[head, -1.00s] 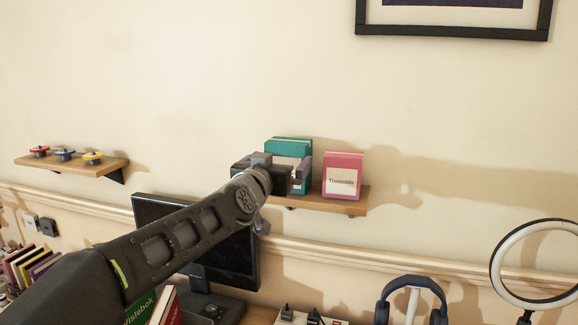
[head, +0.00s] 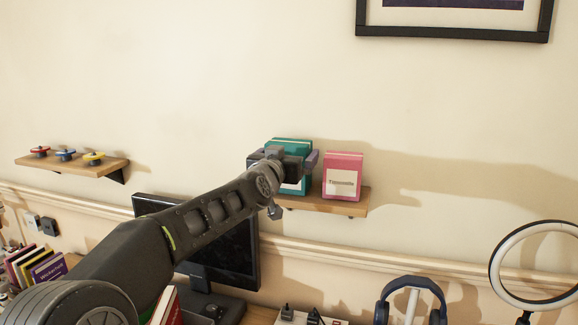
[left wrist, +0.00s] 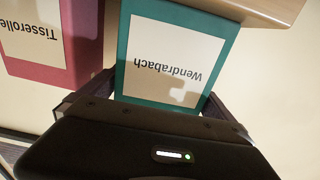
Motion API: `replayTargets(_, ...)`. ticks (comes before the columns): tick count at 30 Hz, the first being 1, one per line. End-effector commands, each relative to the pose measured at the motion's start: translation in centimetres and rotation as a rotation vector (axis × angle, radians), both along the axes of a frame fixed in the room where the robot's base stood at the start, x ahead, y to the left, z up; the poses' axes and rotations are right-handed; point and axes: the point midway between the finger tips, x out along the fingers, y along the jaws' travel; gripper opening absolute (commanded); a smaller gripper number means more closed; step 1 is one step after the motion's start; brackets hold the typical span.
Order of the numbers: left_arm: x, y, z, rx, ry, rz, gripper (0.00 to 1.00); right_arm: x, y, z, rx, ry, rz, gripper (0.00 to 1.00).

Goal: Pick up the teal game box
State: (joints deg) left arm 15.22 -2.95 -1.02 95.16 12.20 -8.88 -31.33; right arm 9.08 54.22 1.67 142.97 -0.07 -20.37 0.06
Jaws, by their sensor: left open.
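The teal game box (head: 289,147) stands upright on the right wall shelf, partly hidden behind my left gripper. In the left wrist view the teal box (left wrist: 124,42) appears upside down, with a cream label reading "Wendrabach". My left gripper (head: 287,171) is open in front of the box. In the left wrist view its fingers (left wrist: 150,108) stand wide apart near the two sides of the box, and nothing is clamped. Whether the fingers reach past the box's front face is hard to tell. My right gripper is not in view.
A pink box (head: 343,175) stands close to the right of the teal one on the wooden shelf (head: 330,205). A monitor (head: 225,255) is below. Another shelf (head: 75,168) with small spinning-top-like objects is at left. Headphones (head: 411,295) and a ring light (head: 497,270) are at lower right.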

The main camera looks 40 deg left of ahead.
Motion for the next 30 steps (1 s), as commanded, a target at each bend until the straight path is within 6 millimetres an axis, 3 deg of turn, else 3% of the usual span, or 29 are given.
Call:
replayTargets(16, -0.05, -0.03, 0.03, 0.000, -0.001, 0.000, 0.99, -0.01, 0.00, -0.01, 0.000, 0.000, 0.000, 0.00)
replayTargets(30, -0.05, -0.03, 0.03, 0.000, -0.001, 0.000, 0.61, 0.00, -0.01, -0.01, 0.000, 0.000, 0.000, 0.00)
